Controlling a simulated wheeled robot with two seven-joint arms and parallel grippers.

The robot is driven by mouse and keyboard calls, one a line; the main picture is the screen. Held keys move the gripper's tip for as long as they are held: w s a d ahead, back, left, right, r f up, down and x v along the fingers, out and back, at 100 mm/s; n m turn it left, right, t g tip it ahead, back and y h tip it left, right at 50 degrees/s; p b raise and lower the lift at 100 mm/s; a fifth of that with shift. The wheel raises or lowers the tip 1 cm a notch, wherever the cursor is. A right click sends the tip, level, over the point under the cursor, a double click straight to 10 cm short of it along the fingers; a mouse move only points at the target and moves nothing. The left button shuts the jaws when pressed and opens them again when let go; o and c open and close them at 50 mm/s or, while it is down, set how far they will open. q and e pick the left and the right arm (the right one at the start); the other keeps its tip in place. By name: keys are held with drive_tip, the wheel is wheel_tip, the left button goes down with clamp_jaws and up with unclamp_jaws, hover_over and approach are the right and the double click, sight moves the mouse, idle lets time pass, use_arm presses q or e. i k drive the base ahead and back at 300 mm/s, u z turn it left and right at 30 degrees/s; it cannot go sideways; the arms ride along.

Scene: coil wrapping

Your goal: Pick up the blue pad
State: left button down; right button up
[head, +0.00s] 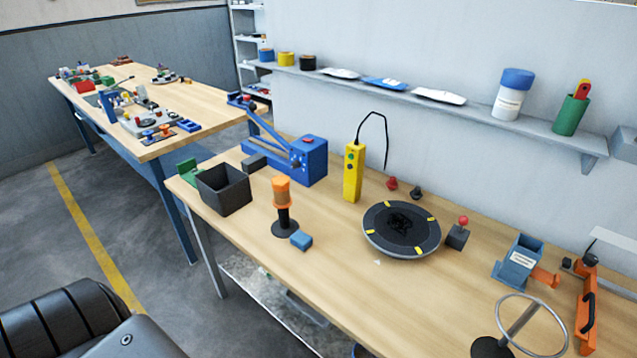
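The blue pad (301,240) is a small block that lies on the near workbench (342,270). It is close to the bench's front edge, just right of the base of an orange-topped black post (282,208). Nothing covers the pad. Neither of my grippers shows in the head view, so I cannot see whether they are open or shut.
A dark bin (224,190) and a blue lever machine (300,160) stand left of and behind the pad. A yellow control box (353,172) and a round black turntable (401,230) are to its right. Bare bench lies between pad and turntable.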

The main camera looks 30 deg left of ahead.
sight(301, 241)
drive_tip(key=u, duration=1.2)
